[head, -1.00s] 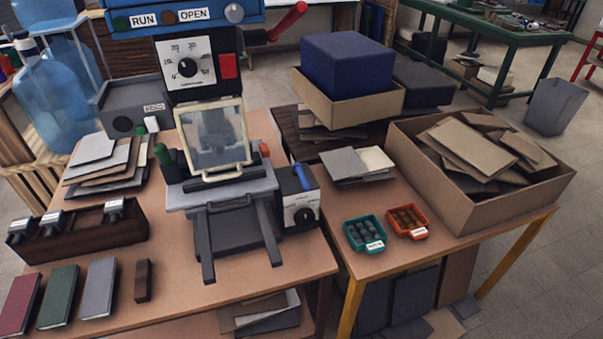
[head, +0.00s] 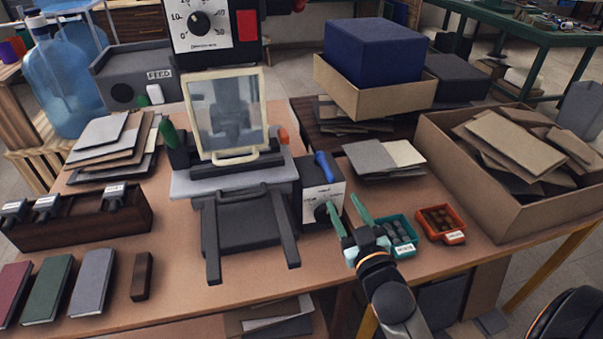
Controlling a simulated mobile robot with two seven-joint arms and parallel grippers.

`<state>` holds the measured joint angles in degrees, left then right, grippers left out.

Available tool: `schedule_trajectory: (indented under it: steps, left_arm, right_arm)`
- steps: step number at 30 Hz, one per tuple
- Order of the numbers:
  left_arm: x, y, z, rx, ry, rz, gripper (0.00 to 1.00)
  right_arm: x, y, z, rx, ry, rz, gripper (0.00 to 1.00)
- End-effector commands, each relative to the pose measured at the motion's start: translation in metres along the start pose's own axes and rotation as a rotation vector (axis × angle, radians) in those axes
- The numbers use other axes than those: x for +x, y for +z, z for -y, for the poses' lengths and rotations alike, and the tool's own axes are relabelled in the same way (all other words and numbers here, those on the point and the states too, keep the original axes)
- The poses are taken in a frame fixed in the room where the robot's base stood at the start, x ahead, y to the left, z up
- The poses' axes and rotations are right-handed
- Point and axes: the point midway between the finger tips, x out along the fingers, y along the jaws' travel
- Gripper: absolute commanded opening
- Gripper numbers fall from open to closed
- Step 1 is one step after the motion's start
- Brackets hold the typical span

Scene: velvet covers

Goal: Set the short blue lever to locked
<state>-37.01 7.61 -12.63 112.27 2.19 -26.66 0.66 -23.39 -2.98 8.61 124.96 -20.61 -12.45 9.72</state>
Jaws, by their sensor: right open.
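The short blue lever (head: 324,166) stands on top of a small white-and-grey control box (head: 319,200) at the right side of the press, tilted a little to the left at its upper end. A dark knob (head: 321,213) is on the box's front, partly hidden by a finger of my right gripper. The box's labels are too small to read. My right gripper (head: 345,206) is open and empty. Its green fingers point up, in front of and to the lower right of the box, apart from the lever. My left gripper is not in view.
The press (head: 236,195) with its clear guard (head: 226,115) stands left of the box. Grey and cream sheets (head: 376,160) lie to its right. A teal tray (head: 404,248) and an orange tray (head: 441,224) sit close to my right gripper. A large carton (head: 530,220) is farther right.

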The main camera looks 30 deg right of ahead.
Motion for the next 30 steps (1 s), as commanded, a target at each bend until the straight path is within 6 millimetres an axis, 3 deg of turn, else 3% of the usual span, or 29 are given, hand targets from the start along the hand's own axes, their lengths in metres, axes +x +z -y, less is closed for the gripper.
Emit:
schedule_trajectory:
  steps: [5,21,30]
  left_arm:
    - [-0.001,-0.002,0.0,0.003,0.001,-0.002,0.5]
    - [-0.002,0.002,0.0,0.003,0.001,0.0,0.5]
    - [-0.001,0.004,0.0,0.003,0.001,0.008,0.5]
  right_arm:
    - [0.014,-0.004,-0.002,-0.003,0.004,-0.009,0.52]
    - [0.104,-0.003,-0.001,-0.002,0.002,-0.005,0.52]
    - [0.124,-0.002,-0.001,-0.002,0.002,-0.004,0.52]
